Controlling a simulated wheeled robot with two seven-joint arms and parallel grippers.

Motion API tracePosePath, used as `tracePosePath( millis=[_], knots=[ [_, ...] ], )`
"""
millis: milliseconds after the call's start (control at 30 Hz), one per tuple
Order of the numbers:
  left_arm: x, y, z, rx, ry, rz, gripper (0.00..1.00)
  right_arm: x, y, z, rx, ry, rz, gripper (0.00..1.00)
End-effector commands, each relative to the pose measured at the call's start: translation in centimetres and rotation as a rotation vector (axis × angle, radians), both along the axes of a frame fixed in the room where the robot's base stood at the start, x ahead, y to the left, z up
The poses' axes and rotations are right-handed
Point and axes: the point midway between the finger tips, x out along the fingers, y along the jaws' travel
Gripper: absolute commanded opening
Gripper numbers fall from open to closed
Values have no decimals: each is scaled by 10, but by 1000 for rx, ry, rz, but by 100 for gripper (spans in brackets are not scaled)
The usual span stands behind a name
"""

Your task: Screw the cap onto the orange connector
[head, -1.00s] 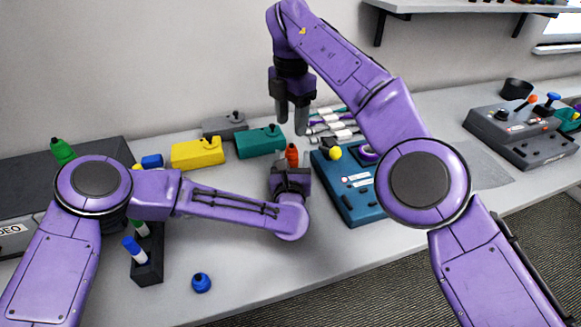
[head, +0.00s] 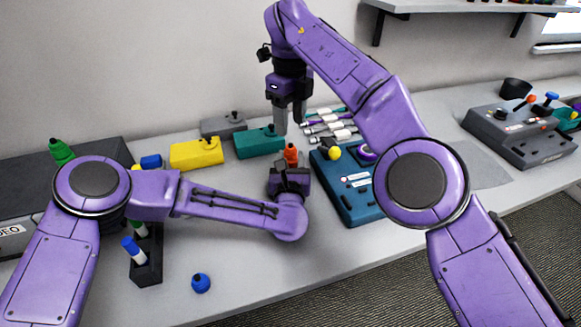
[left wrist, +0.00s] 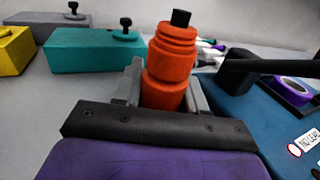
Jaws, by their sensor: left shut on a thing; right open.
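The orange connector (head: 291,153) stands upright in my left gripper (head: 290,170), left of the blue box. In the left wrist view, the grey fingers close on both sides of the orange connector (left wrist: 168,85). Its ringed orange upper part (left wrist: 173,48) has a black tip (left wrist: 180,18). I cannot tell whether that upper part is a separate cap. My right gripper (head: 289,122) points down, open, just above the connector in the head view. Its fingers hold nothing that I can see, and the exact gap to the connector is unclear.
A teal box (head: 259,143), yellow box (head: 196,155) and grey box (head: 222,127) stand behind. A blue box (head: 352,208) and several cables (head: 325,127) are close on the right.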

Motion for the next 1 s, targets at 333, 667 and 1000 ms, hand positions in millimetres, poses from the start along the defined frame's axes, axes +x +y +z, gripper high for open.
tracePosePath(
  millis=[333, 667, 1000],
  knots=[
    [0, 0, 0, 0, -1, 0, 0, 0, 0, 1, -1, -1, 1029, 53],
    [0, 0, 0, 0, -1, 0, 0, 0, 0, 0, 1, -1, 1400, 53],
    [0, 0, 0, 0, -1, 0, 0, 0, -1, -3, 0, 3, 1399, 53]
  ],
)
